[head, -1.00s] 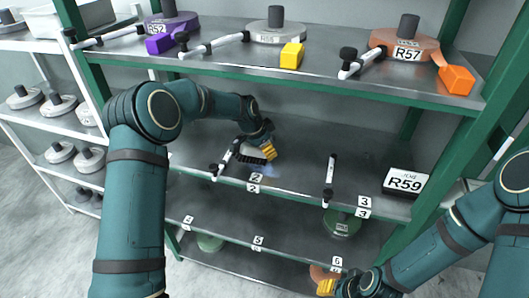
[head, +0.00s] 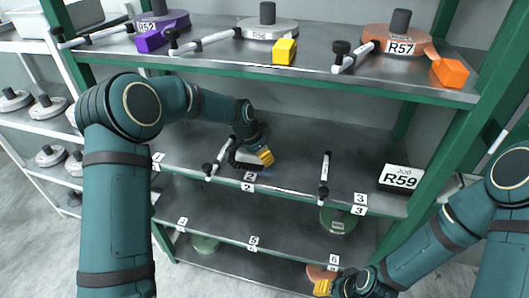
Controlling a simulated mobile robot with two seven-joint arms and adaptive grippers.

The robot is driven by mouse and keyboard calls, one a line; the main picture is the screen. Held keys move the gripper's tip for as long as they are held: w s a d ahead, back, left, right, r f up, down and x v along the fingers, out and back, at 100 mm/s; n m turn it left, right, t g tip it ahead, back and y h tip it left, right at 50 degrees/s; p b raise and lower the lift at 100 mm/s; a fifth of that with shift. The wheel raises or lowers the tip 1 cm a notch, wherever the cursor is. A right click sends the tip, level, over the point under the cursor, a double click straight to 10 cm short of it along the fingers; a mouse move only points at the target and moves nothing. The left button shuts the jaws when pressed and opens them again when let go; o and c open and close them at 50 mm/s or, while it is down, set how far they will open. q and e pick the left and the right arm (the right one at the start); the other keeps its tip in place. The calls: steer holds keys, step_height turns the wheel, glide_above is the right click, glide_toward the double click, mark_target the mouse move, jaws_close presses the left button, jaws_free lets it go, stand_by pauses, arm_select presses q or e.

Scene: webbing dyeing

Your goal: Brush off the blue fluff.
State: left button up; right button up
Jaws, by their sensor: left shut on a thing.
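My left gripper (head: 264,157), with yellow fingertips, is over the middle shelf at slot 2. It is shut on a dark brush (head: 245,166), whose bristles are low at the shelf surface. A faint bluish patch, the blue fluff (head: 266,174), shows on the shelf just in front of the fingertips; it is small and partly hidden. My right gripper (head: 323,287) is low at the bottom right, in front of the lower shelf near slot 6. Its fingers are too small to tell open from shut.
A white bar with black ends (head: 218,157) lies left of the brush, and another (head: 325,178) lies to the right. The upper shelf (head: 220,62) holds several rolls above my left arm.

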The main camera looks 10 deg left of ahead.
arm_select(q)
steer(key=shift+s+r+b, duration=0.2)
steer(key=shift+s+b, duration=0.35)
steer(key=shift+s, duration=1.45)
steer(key=shift+d+r, duration=0.1)
steer(key=shift+d, duration=0.75)
steer(key=shift+w+d+r+p, duration=0.1)
steer(key=shift+w+p, duration=0.45)
steer(key=shift+w, duration=1.35)
steer(key=shift+w+r+p, duration=0.1)
steer(key=shift+w+p, duration=0.4)
steer(key=shift+w, duration=1.35)
